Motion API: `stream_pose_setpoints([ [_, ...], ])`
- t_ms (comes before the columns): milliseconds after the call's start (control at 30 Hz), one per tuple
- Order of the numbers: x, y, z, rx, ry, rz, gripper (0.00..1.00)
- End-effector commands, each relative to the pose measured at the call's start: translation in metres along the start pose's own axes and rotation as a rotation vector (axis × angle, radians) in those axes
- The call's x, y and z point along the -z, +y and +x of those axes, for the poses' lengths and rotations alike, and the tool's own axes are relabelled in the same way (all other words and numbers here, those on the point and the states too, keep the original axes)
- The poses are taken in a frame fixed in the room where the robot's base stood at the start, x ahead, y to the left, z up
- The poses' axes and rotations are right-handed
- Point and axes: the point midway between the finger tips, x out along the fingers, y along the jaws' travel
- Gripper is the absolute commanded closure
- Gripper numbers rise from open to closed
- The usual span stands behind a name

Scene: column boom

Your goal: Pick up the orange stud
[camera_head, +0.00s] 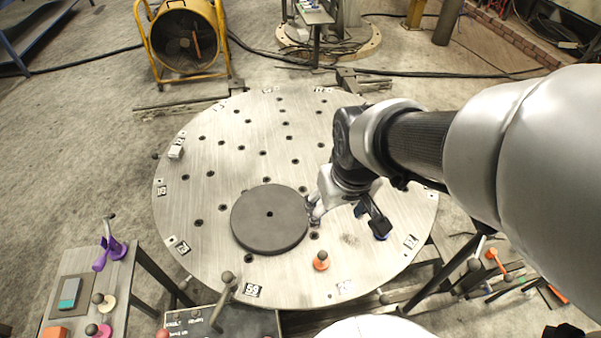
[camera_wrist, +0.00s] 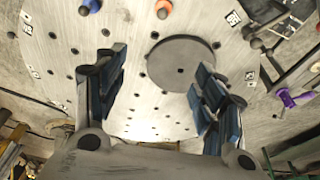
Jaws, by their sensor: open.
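The stud lies beyond the fingertips there.
A dark round disc (camera_head: 269,219) lies on the table (camera_head: 215,150), left of the stud. A blue stud (camera_wrist: 91,5) is near the orange one; in the head view my finger partly hides it. A side table with a purple tool (camera_head: 112,248) stands front left. Tabletop around the orange stud is clear.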

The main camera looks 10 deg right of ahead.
Motion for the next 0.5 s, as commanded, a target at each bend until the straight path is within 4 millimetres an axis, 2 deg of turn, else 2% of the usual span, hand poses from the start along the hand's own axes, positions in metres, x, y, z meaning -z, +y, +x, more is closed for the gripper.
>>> stream_pose_setpoints([
  [100, 0.019, 0.001, 0.026, 0.007, -0.07, -0.027, 0.36],
  [200, 0.028, 0.002, 0.056, 0.012, -0.117, -0.049, 0.36],
  [367, 0.028, 0.002, 0.105, 0.022, -0.182, -0.082, 0.36],
  [500, 0.018, 0.001, 0.14, 0.03, -0.222, -0.104, 0.36],
])
